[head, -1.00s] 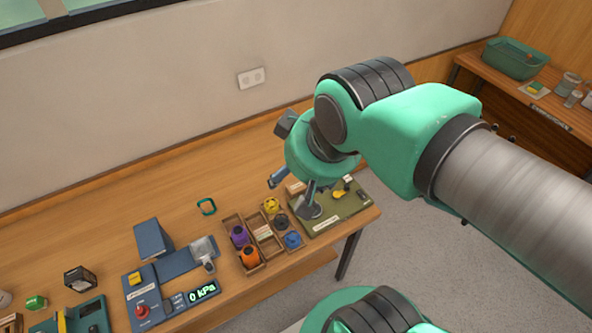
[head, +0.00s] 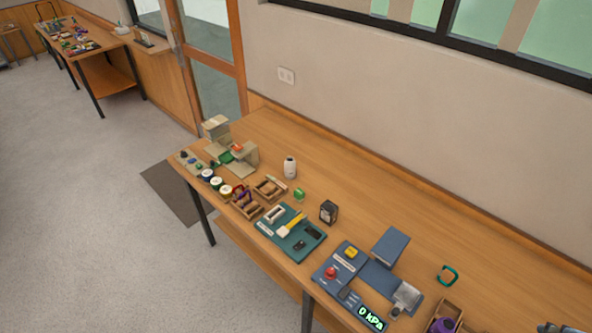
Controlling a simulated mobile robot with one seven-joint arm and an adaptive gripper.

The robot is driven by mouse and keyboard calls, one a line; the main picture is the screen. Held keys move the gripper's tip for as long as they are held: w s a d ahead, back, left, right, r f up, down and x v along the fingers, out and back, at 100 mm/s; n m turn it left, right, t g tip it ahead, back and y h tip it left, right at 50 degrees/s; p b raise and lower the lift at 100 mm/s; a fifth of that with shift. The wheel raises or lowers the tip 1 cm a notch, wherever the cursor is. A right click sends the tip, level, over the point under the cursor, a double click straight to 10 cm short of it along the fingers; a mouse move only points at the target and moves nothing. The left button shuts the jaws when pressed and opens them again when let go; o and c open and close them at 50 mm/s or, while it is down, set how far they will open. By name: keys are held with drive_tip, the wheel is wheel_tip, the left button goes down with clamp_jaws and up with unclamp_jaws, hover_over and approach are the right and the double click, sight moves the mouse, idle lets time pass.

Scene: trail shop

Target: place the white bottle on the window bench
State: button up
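The white bottle (head: 290,168) stands upright on the long wooden bench (head: 345,185), toward its far end and close to the wall side. It has a dark cap, and nothing touches it. A window runs above the wall behind this bench. A second bench (head: 108,48) stands far off at the upper left, near another window and a glazed door. I cannot tell from the picture which bench is the window bench. My gripper is not clearly in view; a dark shape at the bottom right edge is too cut off to identify.
Near the bottle are a beige device (head: 240,158), a green item (head: 299,194), a wooden divider tray (head: 270,188) and a black box (head: 328,211). A teal tray (head: 290,250) and a blue gauge unit (head: 340,270) lie nearer. Open grey floor (head: 90,200) lies left.

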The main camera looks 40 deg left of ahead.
drive_tip(key=w+a+n+g+y+b, duration=0.15)
drive_tip(key=w+a+n+y, duration=0.45)
drive_tip(key=w+a, duration=2.15)
drive_tip(key=w+a+f+n+b, duration=0.1)
drive_tip(key=w+a+f+n, duration=0.2)
drive_tip(key=a, duration=0.7)
drive_tip(key=w+a+f+n, duration=0.1)
drive_tip(key=w+a+f, duration=0.3)
drive_tip(key=a, duration=0.6)
drive_tip(key=s+a+f+n+g+y, duration=0.1)
drive_tip(key=a+f+n, duration=0.1)
drive_tip(key=a+f, duration=1.1)
drive_tip(key=s+a+f+n+g+y+b, duration=0.1)
drive_tip(key=a+f+n, duration=0.2)
drive_tip(key=a+f, duration=1)
drive_tip(key=a, duration=0.6)
drive_tip(key=shift+s+a+f+y+b, duration=0.25)
drive_tip(key=shift+s+f+y+b, duration=0.05)
drive_tip(key=shift+s, duration=0.05)
drive_tip(key=shift+a+f, duration=0.1)
drive_tip(key=shift+f, duration=0.05)
